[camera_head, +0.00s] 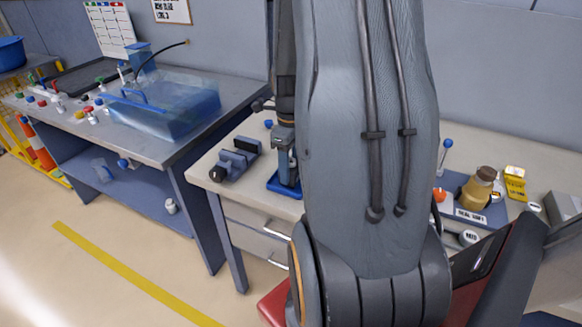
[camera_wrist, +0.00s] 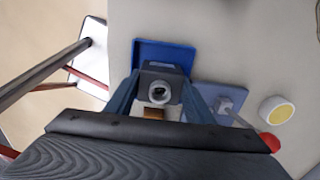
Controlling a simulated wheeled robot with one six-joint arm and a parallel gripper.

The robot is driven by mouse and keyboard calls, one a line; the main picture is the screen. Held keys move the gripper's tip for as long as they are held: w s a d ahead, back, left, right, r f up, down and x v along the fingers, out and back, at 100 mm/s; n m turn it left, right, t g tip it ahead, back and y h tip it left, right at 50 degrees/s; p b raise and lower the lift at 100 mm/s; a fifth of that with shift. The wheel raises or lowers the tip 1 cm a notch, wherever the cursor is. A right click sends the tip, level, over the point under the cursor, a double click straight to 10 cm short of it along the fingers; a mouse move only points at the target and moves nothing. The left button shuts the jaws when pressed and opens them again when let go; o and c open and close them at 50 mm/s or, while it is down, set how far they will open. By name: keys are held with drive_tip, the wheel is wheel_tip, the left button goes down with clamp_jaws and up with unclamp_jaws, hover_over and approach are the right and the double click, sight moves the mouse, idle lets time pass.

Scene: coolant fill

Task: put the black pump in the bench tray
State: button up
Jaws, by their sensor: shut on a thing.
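The black pump (camera_wrist: 153,73), a dark block with a round pale port facing the camera, is between the two blue fingers of my gripper (camera_wrist: 160,84) in the wrist view. My gripper is shut on it. The blue bench tray (camera_wrist: 178,50) lies directly beyond and below the pump, which overlaps its near part. I cannot tell whether the pump touches the tray floor. In the head view, the tray (camera_head: 276,184) shows on the bench with my gripper (camera_head: 287,168) low over it. My arm hides much of this area, and the pump is not clear there.
A grey vise (camera_head: 236,160) stands left of the tray. Right of my arm are a gold bottle (camera_head: 478,190) and a yellow box (camera_head: 515,182). A blue-grey plate (camera_wrist: 215,96) lies close right of the tray, with a red ball (camera_wrist: 270,142) nearby. A translucent blue tank (camera_head: 165,108) is far left.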

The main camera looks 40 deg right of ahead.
drive_tip(key=shift+f, duration=0.4)
drive_tip(key=shift+f, duration=0.2)
drive_tip(key=o, duration=1.2)
drive_tip(key=shift+r, duration=0.15)
